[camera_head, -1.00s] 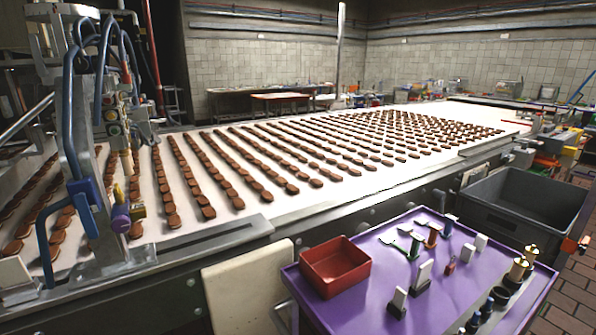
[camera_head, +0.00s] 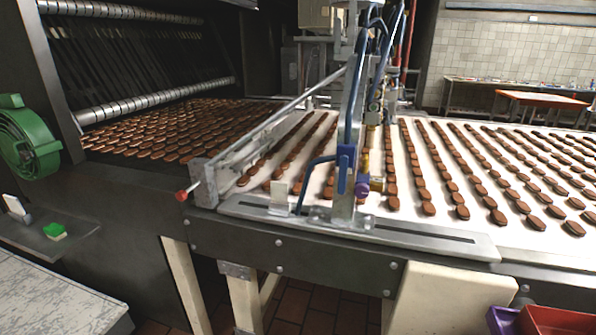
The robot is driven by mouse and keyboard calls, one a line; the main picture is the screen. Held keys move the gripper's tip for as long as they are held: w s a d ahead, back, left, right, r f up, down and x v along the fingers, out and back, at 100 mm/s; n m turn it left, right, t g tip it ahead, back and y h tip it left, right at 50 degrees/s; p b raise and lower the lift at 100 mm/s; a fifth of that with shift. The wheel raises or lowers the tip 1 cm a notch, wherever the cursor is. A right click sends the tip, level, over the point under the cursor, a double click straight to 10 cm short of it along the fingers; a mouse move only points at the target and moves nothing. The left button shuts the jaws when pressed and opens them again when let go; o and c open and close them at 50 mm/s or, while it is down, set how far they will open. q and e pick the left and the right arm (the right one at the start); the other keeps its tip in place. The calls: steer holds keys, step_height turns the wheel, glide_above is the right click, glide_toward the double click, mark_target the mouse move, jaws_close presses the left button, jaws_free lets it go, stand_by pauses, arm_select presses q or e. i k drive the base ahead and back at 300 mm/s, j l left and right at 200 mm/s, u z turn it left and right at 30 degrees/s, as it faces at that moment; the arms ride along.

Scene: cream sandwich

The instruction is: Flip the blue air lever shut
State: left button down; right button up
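A blue lever (camera_head: 343,172) sits on the upright metal post (camera_head: 347,130) of the depositor frame, at the near edge of the conveyor. It hangs roughly upright beside a blue block. A blue hose (camera_head: 312,166) bends down from it to the left. A purple knob (camera_head: 362,187) with a brass fitting is just to its right. Neither of my grippers is in view.
A white conveyor (camera_head: 455,205) carries rows of brown biscuits. A slotted metal plate (camera_head: 430,235) runs along its near edge. A rod with a red end (camera_head: 182,196) sticks out at left. A green wheel (camera_head: 28,140) is far left. A red bin (camera_head: 555,321) is lower right.

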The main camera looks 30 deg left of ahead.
mark_target(344, 159)
steer(key=u, duration=0.65)
